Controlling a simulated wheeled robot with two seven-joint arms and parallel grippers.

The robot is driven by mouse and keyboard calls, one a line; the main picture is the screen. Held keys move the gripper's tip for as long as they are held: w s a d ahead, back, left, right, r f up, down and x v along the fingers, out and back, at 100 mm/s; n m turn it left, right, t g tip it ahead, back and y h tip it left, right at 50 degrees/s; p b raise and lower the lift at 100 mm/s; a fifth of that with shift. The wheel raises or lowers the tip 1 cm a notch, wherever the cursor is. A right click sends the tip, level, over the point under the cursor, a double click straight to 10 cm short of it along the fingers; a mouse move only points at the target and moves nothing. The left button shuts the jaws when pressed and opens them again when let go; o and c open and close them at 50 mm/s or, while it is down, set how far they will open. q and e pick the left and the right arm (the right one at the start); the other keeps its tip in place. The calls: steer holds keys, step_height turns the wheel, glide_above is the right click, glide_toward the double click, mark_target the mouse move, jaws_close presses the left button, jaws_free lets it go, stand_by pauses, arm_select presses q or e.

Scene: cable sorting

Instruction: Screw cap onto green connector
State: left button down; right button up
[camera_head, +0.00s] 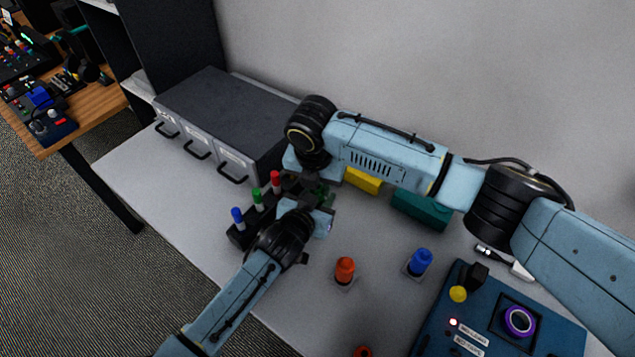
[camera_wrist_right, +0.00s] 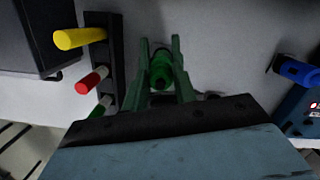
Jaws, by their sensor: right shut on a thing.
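In the right wrist view a green cylindrical piece (camera_wrist_right: 161,70) sits between the fingers of my right gripper (camera_wrist_right: 162,62), which is shut on it. I cannot tell whether it is the cap or the connector. In the head view my right gripper (camera_head: 322,192) hangs at the table's middle, beside the black rack. The wrist of my left arm (camera_head: 285,240) comes close from below, and its light-blue gripper body (camera_head: 322,221) is almost touching the right one. The left fingers are hidden. Another green-topped connector (camera_head: 257,199) stands upright in the rack.
The black rack (camera_head: 238,236) also holds blue (camera_head: 238,218) and red (camera_head: 275,182) pieces. A grey drawer cabinet (camera_head: 225,105) stands behind. Orange (camera_head: 345,268) and blue (camera_head: 420,259) pieces stand right of my left arm. A blue panel box (camera_head: 425,336) fills the front right.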

steer(key=shift+f, duration=0.55)
steer(key=m, duration=0.3)
steer(key=shift+m, duration=0.3)
steer(key=o, duration=0.9)
steer(key=shift+r, duration=2.3)
